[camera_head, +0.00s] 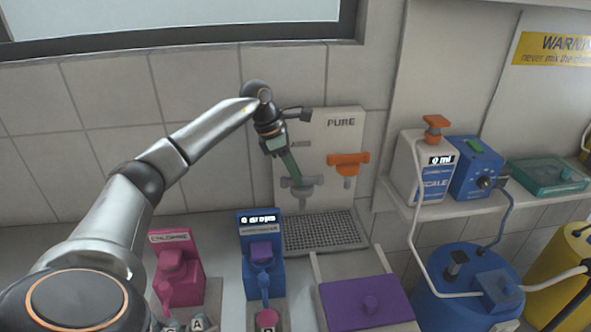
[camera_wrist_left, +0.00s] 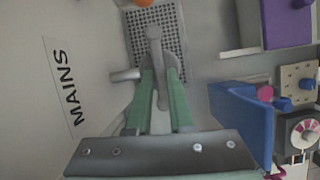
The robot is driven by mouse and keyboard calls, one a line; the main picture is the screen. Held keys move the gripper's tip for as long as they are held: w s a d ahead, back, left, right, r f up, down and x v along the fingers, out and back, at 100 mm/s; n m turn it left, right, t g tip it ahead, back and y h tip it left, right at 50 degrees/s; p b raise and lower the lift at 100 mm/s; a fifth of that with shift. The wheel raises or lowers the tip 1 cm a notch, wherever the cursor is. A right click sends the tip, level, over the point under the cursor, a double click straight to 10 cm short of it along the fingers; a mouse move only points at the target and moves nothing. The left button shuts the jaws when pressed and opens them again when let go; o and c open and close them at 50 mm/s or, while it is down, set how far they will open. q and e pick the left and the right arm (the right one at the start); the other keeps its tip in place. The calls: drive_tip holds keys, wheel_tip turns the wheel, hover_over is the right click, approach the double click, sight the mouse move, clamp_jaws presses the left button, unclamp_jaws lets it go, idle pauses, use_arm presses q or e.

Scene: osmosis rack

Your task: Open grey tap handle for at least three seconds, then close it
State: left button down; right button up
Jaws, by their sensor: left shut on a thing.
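The grey tap (camera_head: 303,187) is on the pale wall panel, under a label that is partly hidden by my arm. My left gripper (camera_head: 294,178) reaches down onto the tap from above. In the left wrist view the grey tap handle (camera_wrist_left: 154,42) runs between the green fingers of the gripper (camera_wrist_left: 160,82), which are shut on it. My right gripper is not in view.
An orange tap (camera_head: 348,162) under the PURE label is just right of the grey one. A perforated drain grid (camera_head: 318,232) lies below. Pink (camera_head: 178,270) and blue (camera_head: 262,225) dispensers, a purple-lidded box (camera_head: 368,302) and a blue barrel (camera_head: 465,285) stand nearby.

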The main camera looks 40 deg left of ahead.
use_arm(q)
drive_tip(key=shift+a, duration=0.1)
idle(0.5)
drive_tip(key=c, duration=0.8)
unclamp_jaws()
drive_tip(key=shift+c, duration=0.2)
drive_tip(key=v, duration=1.2)
drive_tip(key=shift+r, duration=0.3)
